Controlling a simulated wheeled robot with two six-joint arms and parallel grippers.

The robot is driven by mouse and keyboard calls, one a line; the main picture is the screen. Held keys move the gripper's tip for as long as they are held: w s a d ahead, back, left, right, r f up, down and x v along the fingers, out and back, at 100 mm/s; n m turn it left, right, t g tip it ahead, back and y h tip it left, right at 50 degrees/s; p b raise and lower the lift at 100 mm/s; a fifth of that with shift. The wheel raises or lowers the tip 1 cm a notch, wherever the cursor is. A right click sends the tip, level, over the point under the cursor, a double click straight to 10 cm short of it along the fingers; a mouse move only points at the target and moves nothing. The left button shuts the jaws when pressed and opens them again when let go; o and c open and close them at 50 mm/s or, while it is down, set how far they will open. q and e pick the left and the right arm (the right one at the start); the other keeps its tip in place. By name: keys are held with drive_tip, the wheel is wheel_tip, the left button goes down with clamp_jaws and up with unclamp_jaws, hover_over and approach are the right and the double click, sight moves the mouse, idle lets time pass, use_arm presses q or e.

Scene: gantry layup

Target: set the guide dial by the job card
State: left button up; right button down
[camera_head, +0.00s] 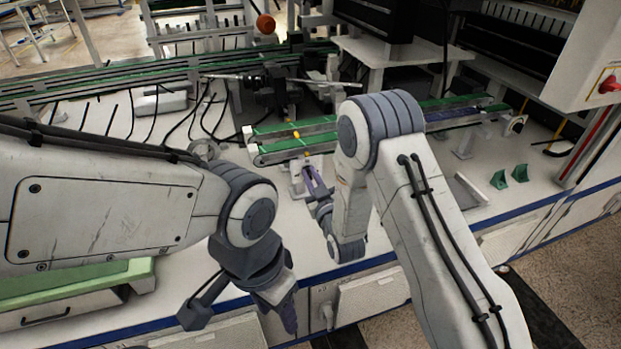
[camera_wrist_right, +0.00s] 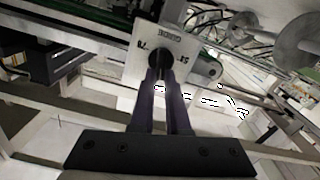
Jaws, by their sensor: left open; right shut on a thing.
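The guide dial is a dark round knob (camera_wrist_right: 157,62) on a white plate (camera_wrist_right: 128,68) in the right wrist view. The plate carries black lettering that appears upside down, seemingly "GUIDE", with a number on each side of the knob. The digits and any pointer are hard to read. My right gripper (camera_wrist_right: 159,80) is shut on the knob, its fingertips covering part of it. In the head view my right gripper (camera_head: 311,180) is at the front of the green conveyor. My left gripper (camera_head: 241,310) is open and empty, low at the bench's front edge. I cannot make out a job card.
A short green conveyor (camera_head: 290,146) stands just behind the dial, with dark machinery (camera_head: 265,92) behind it. Small green brackets (camera_head: 519,173) lie on the bench at right. A white box with a red knob (camera_head: 608,85) hangs at upper right. A light green tray (camera_head: 60,285) is at lower left.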

drive_tip(key=shift+s+a+f+n+b, duration=0.1)
drive_tip(key=shift+a+f+n+b, duration=0.2)
drive_tip(key=shift+n+b, duration=1.9)
drive_tip(key=shift+s+a+f+n+b, duration=0.1)
drive_tip(key=shift+f+n, duration=0.3)
drive_tip(key=shift+n, duration=3.8)
drive_tip(key=shift+s+a+f+n+b, duration=0.25)
drive_tip(key=shift+n+b, duration=0.9)
drive_tip(key=shift+n, duration=2.05)
drive_tip(key=shift+w+d+f, duration=0.1)
drive_tip(key=shift+w, duration=0.1)
drive_tip(key=c, duration=0.9)
unclamp_jaws()
drive_tip(key=shift+d, duration=0.1)
